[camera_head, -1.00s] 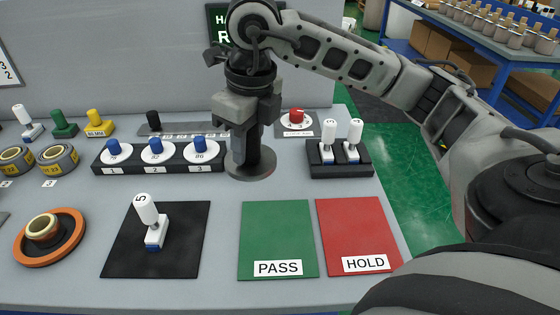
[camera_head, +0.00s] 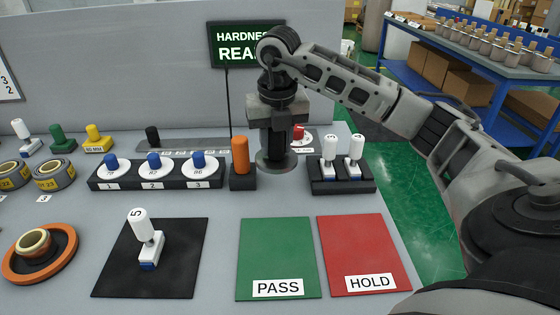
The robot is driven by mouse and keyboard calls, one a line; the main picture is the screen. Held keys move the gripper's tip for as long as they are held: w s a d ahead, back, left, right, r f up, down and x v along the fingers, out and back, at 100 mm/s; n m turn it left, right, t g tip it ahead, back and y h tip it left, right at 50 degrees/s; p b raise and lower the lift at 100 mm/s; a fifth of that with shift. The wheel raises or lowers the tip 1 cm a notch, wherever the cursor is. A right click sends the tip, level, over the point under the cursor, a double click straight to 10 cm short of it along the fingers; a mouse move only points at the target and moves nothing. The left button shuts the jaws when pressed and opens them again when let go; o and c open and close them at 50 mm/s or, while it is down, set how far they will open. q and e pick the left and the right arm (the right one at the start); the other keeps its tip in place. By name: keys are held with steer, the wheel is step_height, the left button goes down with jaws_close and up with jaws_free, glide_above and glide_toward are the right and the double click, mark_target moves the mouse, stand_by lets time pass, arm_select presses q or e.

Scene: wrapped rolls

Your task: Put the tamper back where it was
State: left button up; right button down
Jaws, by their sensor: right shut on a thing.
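The tamper (camera_head: 276,160) is a dark upright cylinder on a wide, flat round foot. My right gripper (camera_head: 277,128) points down and is shut on its upper part. The tamper is between the orange-handled piece and the black block with two white-handled stamps. I cannot tell whether its foot touches the bench or is just above it. My left gripper is not in view.
An orange handle (camera_head: 240,155) stands in a small black block close left of the tamper. A red knob (camera_head: 298,132) is partly hidden behind. The two-stamp block (camera_head: 341,187) is close right. The green PASS mat (camera_head: 277,245) and red HOLD mat (camera_head: 362,240) are bare.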

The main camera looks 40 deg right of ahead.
mark_target(279, 146)
steer(key=shift+w+d+f, duration=0.3)
steer(key=shift+d+f, duration=0.15)
steer(key=shift+f, duration=0.2)
steer(key=shift+w+d+f, duration=0.3)
steer(key=shift+d+f, duration=0.15)
steer(key=shift+f, duration=0.15)
steer(key=shift+w+d+f, duration=0.25)
steer(key=shift+d+f, duration=0.05)
steer(key=shift+f, duration=0.15)
steer(key=f, duration=0.3)
steer(key=shift+w+d+f, duration=0.15)
steer(key=shift+d, duration=0.1)
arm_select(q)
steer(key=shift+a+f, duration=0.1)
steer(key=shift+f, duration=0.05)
arm_select(e)
steer(key=shift+f, duration=0.2)
steer(key=shift+f, duration=0.15)
steer(key=c, duration=1)
jaws_free()
